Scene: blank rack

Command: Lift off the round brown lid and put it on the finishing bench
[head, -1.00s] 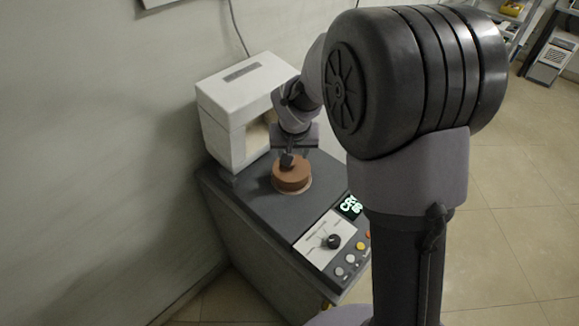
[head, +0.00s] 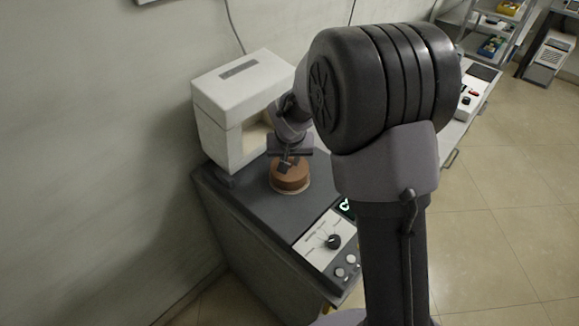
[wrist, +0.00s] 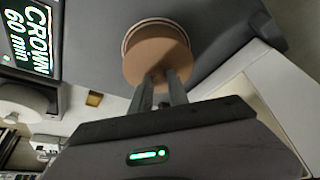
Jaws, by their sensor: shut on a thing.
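The round brown lid (head: 290,177) is on the dark top of the grey machine cabinet (head: 240,190), with a pale rim showing under it. I cannot tell whether there is a gap below it. My gripper (head: 288,163) is directly above and is shut on the lid. In the wrist view the lid (wrist: 155,50) is at the fingertips of my gripper (wrist: 161,80), and the fingers hide its grip point. A pale bench (head: 470,105) stands at the right behind my arm; I cannot tell if it is the finishing bench.
A white arch-shaped housing (head: 225,110) stands close behind the lid. A control panel with a black knob (head: 333,241) is at the front of the cabinet. A lit display (wrist: 28,35) reads "CROWN 60 min". Shelving (head: 500,25) is at the far right; open floor (head: 500,220) lies to the right.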

